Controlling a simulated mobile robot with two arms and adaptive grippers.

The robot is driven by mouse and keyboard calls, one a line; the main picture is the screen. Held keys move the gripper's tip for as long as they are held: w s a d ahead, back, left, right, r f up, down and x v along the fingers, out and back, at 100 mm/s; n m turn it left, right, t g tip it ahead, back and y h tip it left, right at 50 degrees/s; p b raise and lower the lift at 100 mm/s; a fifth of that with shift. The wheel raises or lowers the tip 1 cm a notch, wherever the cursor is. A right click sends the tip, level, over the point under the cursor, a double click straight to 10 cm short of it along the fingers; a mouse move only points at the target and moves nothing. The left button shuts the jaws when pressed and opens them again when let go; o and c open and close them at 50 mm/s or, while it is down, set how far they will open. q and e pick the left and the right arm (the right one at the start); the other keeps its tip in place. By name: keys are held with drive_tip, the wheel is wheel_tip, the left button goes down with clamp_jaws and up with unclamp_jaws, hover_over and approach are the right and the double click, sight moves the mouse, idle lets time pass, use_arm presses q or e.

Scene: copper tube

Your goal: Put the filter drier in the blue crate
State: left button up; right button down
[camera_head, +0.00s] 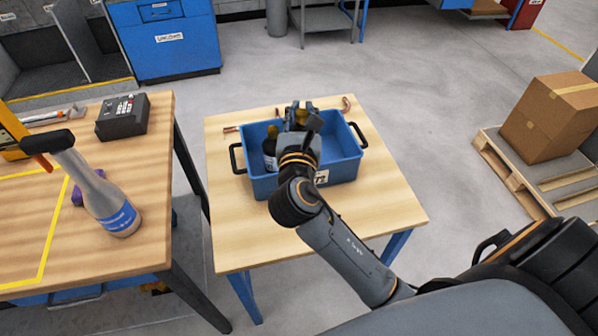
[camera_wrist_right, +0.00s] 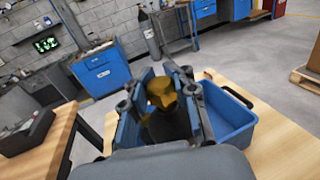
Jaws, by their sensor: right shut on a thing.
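The blue crate (camera_head: 340,172) stands on the small wooden table in the head view, and part of it shows in the right wrist view (camera_wrist_right: 228,118). My right gripper (camera_head: 301,116) is over the crate, with its fingers (camera_wrist_right: 165,105) shut on a dark piece with a brass-coloured end, apparently the filter drier (camera_wrist_right: 162,92). The fingers and wrist hide much of it, and I cannot tell whether it touches the crate floor. A dark bottle-like thing (camera_head: 269,153) with a pale label is in the left part of the crate. My left gripper is not in view.
Copper fittings (camera_head: 347,104) lie on the table (camera_head: 370,208) behind the crate. The left workbench (camera_head: 75,245) holds a spray bottle (camera_head: 105,195) and a black box (camera_head: 122,116). A pallet with a cardboard box (camera_head: 550,118) stands at the right.

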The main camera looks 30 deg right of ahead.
drive_tip(key=shift+w+d, duration=0.25)
drive_tip(key=shift+w, duration=0.25)
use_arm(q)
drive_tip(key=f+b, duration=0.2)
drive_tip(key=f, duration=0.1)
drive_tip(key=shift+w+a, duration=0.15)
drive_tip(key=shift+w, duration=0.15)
use_arm(e)
drive_tip(key=w+d+f, duration=0.7)
drive_tip(key=d+f, duration=0.4)
drive_tip(key=f, duration=0.1)
drive_tip(key=shift+w+f, duration=0.35)
drive_tip(key=shift+f, duration=0.05)
drive_tip(key=shift+d, duration=0.1)
drive_tip(key=shift+f+b, duration=0.15)
drive_tip(key=shift+b, duration=0.2)
drive_tip(key=c, duration=1.2)
unclamp_jaws()
drive_tip(key=shift+o, duration=0.8)
drive_tip(key=shift+s, duration=0.1)
